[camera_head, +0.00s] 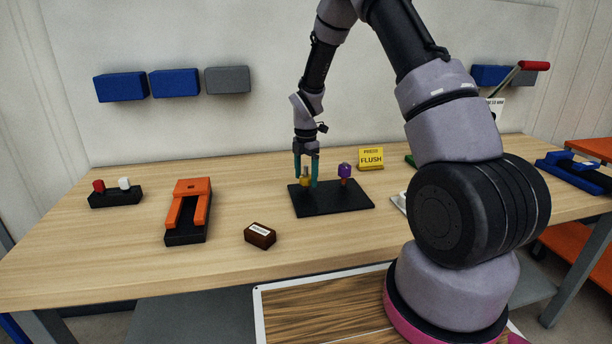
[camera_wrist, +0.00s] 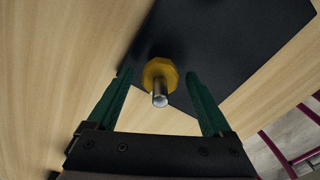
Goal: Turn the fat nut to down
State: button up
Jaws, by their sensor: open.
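A yellow nut (camera_wrist: 160,71) with a silver bolt end (camera_wrist: 159,98) shows in the wrist view, between and a little ahead of my gripper's fingertips. In the head view the yellow nut (camera_head: 305,181) stands on a black base plate (camera_head: 335,205). A purple nut (camera_head: 344,170) stands on an orange-toned post at the plate's right side. My gripper (camera_head: 306,168), with two green fingers, points down at the yellow piece, one finger on each side. The gripper (camera_wrist: 158,80) is open, with gaps visible between the fingers and the nut. Which nut is the fat one is not certain.
A yellow "PRESS FLUSH" sign (camera_head: 371,158) stands behind the plate. An orange and black fixture (camera_head: 187,212), a small brown box (camera_head: 260,235) and a black block with red and white knobs (camera_head: 115,196) sit to the left. Bare wooden table (camera_head: 330,245) lies in front.

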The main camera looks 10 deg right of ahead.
grip_shut()
jog(key=shift+m, duration=0.3)
